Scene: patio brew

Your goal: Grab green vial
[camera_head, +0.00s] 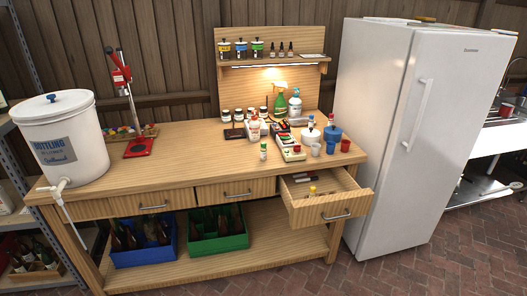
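A small vial (263,151) with green and white on it stands upright on the wooden workbench (165,168), near the front edge and right of the middle. It is too small here to read any marking. My gripper does not show in this view, so its distance from the vial cannot be told.
A white and red carton (289,146) and blue-lidded containers (331,132) stand right of the vial. A green spray bottle (279,105) is behind. An open drawer (325,208) juts out below. A fridge (400,130) bounds the right.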

